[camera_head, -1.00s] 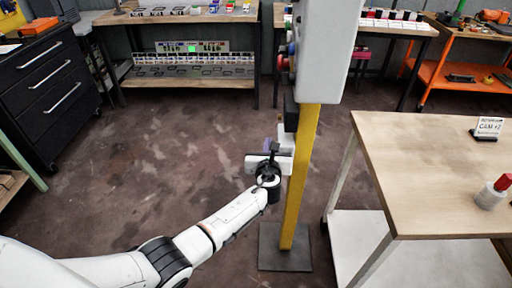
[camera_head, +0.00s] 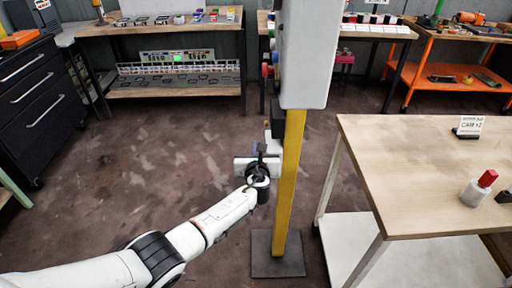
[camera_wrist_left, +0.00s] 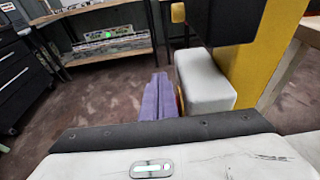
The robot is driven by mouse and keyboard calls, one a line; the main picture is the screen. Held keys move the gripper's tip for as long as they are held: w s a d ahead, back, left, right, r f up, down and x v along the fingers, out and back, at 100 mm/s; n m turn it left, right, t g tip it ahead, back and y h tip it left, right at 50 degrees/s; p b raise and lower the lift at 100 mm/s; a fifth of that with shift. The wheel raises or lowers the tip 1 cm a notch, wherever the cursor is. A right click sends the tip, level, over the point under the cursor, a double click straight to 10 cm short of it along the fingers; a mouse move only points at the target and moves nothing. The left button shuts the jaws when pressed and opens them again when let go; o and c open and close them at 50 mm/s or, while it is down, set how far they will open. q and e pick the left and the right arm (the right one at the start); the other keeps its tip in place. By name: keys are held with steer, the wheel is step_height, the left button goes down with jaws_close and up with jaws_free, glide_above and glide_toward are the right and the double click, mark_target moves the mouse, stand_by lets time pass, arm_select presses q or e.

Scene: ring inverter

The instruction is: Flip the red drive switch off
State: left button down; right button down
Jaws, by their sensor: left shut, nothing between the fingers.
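A grey cabinet (camera_head: 307,60) stands on a yellow post (camera_head: 287,185). Small coloured controls, including a red one (camera_head: 265,70), stick out from its left side. They are too small to tell which is the drive switch or how it is set. A black box (camera_head: 279,122) and a white box sit below on the post; the white box (camera_wrist_left: 205,82) shows better in the left wrist view. My left gripper (camera_head: 261,150) is shut and empty, left of the post and below the red control. Its purple fingers (camera_wrist_left: 160,98) point forward, beside the white box.
A wooden table (camera_head: 420,165) stands right of the post, with a red-topped white item (camera_head: 478,188) and a sign (camera_head: 468,126). Workbenches and an orange cart (camera_head: 455,68) line the back. A black drawer cabinet (camera_head: 38,105) is at left. The floor (camera_head: 150,170) between is clear.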

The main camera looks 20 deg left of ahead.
stand_by(0.9)
arm_select(q)
steer(key=r+p, duration=0.1)
steer(key=s+r+p, duration=0.1)
steer(key=p, duration=0.1)
steer(key=s+d+r+p, duration=0.1)
steer(key=p, duration=0.1)
steer(key=shift+r, duration=0.4)
steer(key=s+d+r, duration=0.2)
steer(key=s+r, duration=0.4)
steer(key=r, duration=0.1)
steer(key=shift+r, duration=0.15)
